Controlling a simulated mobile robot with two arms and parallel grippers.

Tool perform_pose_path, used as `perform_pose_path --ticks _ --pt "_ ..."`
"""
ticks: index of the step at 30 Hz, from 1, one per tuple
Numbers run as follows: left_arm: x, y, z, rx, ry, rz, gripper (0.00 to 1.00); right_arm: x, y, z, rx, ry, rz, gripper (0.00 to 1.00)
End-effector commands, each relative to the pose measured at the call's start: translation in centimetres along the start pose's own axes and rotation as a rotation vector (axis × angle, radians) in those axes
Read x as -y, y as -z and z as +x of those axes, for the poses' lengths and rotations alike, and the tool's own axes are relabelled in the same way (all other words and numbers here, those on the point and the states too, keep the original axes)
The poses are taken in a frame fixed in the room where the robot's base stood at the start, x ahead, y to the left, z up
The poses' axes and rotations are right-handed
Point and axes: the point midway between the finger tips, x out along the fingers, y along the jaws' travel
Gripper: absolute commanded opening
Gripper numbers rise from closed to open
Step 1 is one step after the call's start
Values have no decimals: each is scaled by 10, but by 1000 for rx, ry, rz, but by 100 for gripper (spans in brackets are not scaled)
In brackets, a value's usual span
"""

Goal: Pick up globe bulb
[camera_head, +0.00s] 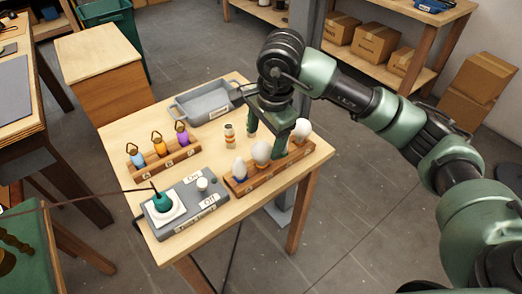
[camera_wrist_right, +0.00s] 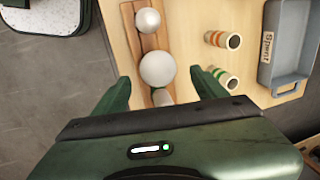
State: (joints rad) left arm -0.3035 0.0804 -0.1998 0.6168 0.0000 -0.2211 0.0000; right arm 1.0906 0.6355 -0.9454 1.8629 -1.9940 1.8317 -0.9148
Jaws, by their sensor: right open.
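The globe bulb (camera_head: 262,152) is a round white bulb upright in the middle of a wooden rack (camera_head: 272,172) on the table. It is the largest ball in the right wrist view (camera_wrist_right: 158,69). My right gripper (camera_head: 266,138) points down over the rack. Its green fingers are open, one on either side of the globe bulb in the right wrist view (camera_wrist_right: 160,80). I cannot tell whether they touch it. A white bulb (camera_head: 240,168) stands to its left and another (camera_head: 301,128) to its right. My left gripper is not in view.
A grey tray (camera_head: 183,113) stands at the table's back. A striped cylinder (camera_head: 229,135) is near the rack; a second (camera_wrist_right: 222,78) shows in the right wrist view. A switch box (camera_head: 190,213) and a rack of coloured lanterns (camera_head: 182,157) stand to the left.

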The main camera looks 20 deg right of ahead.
Motion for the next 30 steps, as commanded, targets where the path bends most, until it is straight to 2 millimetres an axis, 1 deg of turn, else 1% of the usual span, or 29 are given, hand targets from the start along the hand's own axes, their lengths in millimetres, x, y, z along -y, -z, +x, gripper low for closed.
perform_pose_path --ticks 1,2,3,5,8,10,12,14,18,19,20,21,23,24,25,26,30 --pt "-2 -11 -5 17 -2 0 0 -2 -2 5 2 -4 0 72" --pt "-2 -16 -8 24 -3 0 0 -3 -2 8 3 -4 -1 72" --pt "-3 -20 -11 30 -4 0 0 -5 -4 14 4 -6 -1 72" --pt "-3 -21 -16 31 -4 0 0 -7 -6 23 5 -6 0 72" --pt "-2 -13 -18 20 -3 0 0 -6 -6 38 4 -3 1 72" --pt "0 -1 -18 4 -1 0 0 -7 -6 45 4 -3 -1 72" --pt "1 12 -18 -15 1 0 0 -6 -6 49 4 0 -1 72" --pt "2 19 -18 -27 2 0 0 -6 -6 50 4 1 -1 72" --pt "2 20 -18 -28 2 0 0 -6 -6 50 4 1 -1 72" --pt "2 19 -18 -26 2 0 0 -6 -6 50 4 1 -1 66" --pt "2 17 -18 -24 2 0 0 -6 -6 50 4 1 -1 58" --pt "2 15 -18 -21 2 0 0 -6 -6 50 4 1 -1 47" --pt "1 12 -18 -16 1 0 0 -6 -6 50 4 1 -1 30" --pt "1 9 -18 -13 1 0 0 -6 -6 50 4 1 -1 19" --pt "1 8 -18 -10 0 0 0 -6 -6 49 4 1 -1 11" --pt "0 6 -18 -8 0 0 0 -6 -6 49 4 1 -1 7" --pt "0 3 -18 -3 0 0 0 -6 -6 49 4 1 0 7"
